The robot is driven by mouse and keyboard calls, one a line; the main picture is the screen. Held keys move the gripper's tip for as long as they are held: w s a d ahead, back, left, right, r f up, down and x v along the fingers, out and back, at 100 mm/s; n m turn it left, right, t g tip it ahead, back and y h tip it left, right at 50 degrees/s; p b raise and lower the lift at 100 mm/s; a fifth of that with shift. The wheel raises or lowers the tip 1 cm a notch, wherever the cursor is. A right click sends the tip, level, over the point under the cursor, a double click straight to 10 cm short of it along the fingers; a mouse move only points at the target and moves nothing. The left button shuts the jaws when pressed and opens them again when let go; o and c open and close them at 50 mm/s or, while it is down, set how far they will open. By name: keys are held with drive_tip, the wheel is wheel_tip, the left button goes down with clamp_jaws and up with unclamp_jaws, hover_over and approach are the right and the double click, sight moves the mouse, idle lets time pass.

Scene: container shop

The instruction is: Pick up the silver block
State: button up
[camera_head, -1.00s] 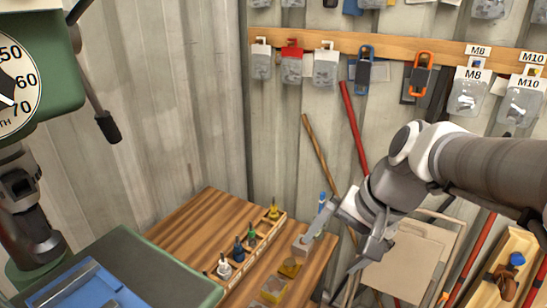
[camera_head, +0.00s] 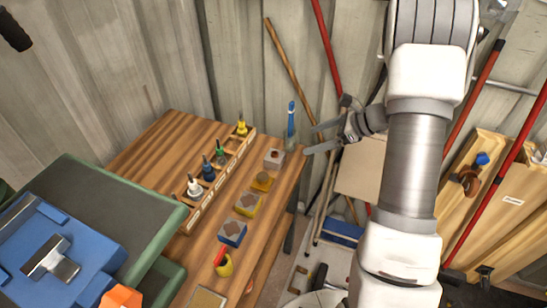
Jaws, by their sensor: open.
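A small silver-grey block (camera_head: 273,160) with a dark reddish mark on top sits on the wooden table (camera_head: 165,150), near its right edge. It is the farthest of a row of small blocks. My gripper (camera_head: 309,139) is open and empty, to the right of the silver block and apart from it. Its two fingers point left toward the table's right edge. Nothing hides the silver block.
A blue upright tool (camera_head: 291,122) stands close to my gripper.

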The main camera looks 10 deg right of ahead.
sight(278, 154)
drive_tip(key=shift+m, duration=0.6)
drive_tip(key=x, duration=0.4)
drive_tip(key=d+f+x, duration=0.1)
drive_tip(key=x, duration=0.8)
drive_tip(key=shift+w+d+f+b, duration=0.2)
drive_tip(key=shift+w+d+b, duration=0.1)
drive_tip(key=shift+d+b, duration=0.1)
drive_tip(key=x, duration=0.5)
drive_tip(key=shift+f, duration=0.25)
clamp_jaws()
